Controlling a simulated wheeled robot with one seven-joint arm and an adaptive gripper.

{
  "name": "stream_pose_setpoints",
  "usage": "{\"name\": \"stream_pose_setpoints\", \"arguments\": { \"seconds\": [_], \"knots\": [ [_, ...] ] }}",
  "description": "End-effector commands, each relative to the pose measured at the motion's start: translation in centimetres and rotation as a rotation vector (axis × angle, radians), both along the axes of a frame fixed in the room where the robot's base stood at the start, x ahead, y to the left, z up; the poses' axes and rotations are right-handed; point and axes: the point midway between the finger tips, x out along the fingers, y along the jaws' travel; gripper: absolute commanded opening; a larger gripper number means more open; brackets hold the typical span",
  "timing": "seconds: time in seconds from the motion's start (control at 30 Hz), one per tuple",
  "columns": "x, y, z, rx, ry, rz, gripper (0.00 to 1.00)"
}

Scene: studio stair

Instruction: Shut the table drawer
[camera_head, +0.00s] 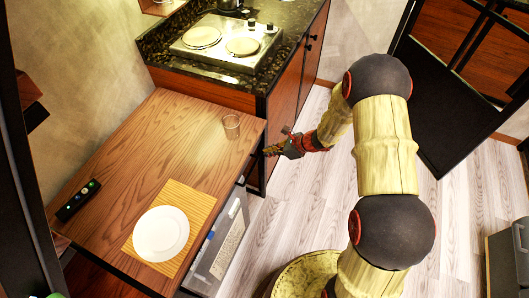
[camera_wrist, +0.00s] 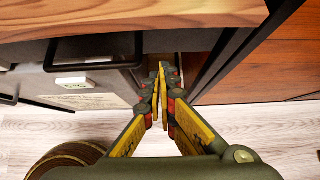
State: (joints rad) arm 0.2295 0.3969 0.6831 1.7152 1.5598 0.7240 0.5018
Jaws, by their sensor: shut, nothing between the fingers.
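The wooden table (camera_head: 165,125) has a grey drawer (camera_head: 207,262) below its right edge. The drawer stands out past the tabletop, so it is at least partly open; how far is hard to tell. In the wrist view the grey drawer (camera_wrist: 30,82) lies left of my fingers, below the table edge (camera_wrist: 130,18). My gripper (camera_head: 268,151) is at the table's far right corner, beyond the drawer's far end. In the wrist view my gripper (camera_wrist: 160,75) is shut and empty, its tips close to the drawer's right end. Contact cannot be told.
A counter with a stove (camera_head: 226,43) adjoins the far end.

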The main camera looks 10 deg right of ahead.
Motion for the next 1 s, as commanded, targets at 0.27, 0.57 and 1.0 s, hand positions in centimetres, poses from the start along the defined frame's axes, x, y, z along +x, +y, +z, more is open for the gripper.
{"name": "stream_pose_setpoints", "arguments": {
  "seconds": [0.27, 0.57, 1.0],
  "knots": [
    [-2.3, -3.7, 4.7, 0.000, -0.002, -0.002, 0.00],
    [-3.7, -5.7, 7.0, 0.000, -0.002, 0.000, 0.00],
    [-4.7, -5.6, 7.0, -0.030, -0.038, 0.089, 0.00]
  ]
}}
